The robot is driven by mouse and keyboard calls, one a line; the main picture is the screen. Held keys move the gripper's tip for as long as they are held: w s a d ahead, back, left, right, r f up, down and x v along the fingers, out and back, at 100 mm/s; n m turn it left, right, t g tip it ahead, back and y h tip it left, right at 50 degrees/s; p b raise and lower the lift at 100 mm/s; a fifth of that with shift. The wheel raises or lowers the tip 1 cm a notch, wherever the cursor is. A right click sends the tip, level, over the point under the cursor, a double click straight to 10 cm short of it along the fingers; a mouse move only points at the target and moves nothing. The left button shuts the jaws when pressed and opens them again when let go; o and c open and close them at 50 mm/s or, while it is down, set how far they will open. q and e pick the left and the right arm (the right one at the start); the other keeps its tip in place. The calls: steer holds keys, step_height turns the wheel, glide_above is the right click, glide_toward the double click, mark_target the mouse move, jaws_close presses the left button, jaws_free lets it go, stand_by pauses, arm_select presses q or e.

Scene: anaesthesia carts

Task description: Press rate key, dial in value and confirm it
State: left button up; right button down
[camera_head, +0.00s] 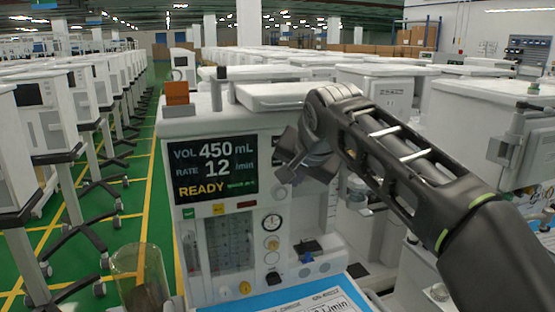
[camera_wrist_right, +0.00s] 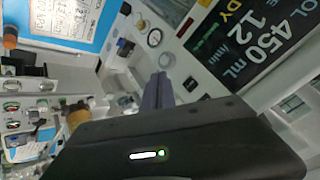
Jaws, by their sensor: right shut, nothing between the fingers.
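The cart's dark screen (camera_head: 213,167) reads VOL 450 mL, RATE 12 /min and READY, with small green text beside READY. It also shows tilted in the right wrist view (camera_wrist_right: 250,38). A pale round knob (camera_head: 281,192) sits at the screen's lower right, close to my gripper. Below the screen are a green label (camera_head: 188,212) and a yellow label (camera_head: 218,209); I cannot tell which key is the rate key. My right gripper (camera_head: 296,170) is shut and empty, in front of the panel right of the screen. In its wrist view the fingers (camera_wrist_right: 158,92) are together; contact cannot be told. My left gripper is out of view.
Round gauges (camera_head: 272,222) and flow tubes (camera_head: 230,240) fill the lower panel. A blue board with a printed sheet (camera_head: 320,300) lies at the front. A clear bin (camera_head: 140,270) stands at the lower left. Rows of other carts line both sides of the green floor.

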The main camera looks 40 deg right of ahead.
mark_target(277, 161)
steer(key=w+d+p, duration=0.2)
steer(key=w+p, duration=0.1)
steer(key=w, duration=0.4)
steer(key=shift+p, duration=0.3)
steer(key=shift+d, duration=0.1)
stand_by(1.6)
steer(key=shift+w+d, duration=0.15)
steer(key=shift+w, duration=0.2)
steer(key=shift+w+d+p, duration=0.1)
steer(key=shift+w+p, duration=0.35)
steer(key=shift+p, duration=0.15)
stand_by(0.5)
steer(key=shift+s, duration=0.1)
steer(key=shift+s+a+b, duration=0.25)
steer(key=shift+s+b, duration=0.45)
steer(key=shift+s, duration=0.1)
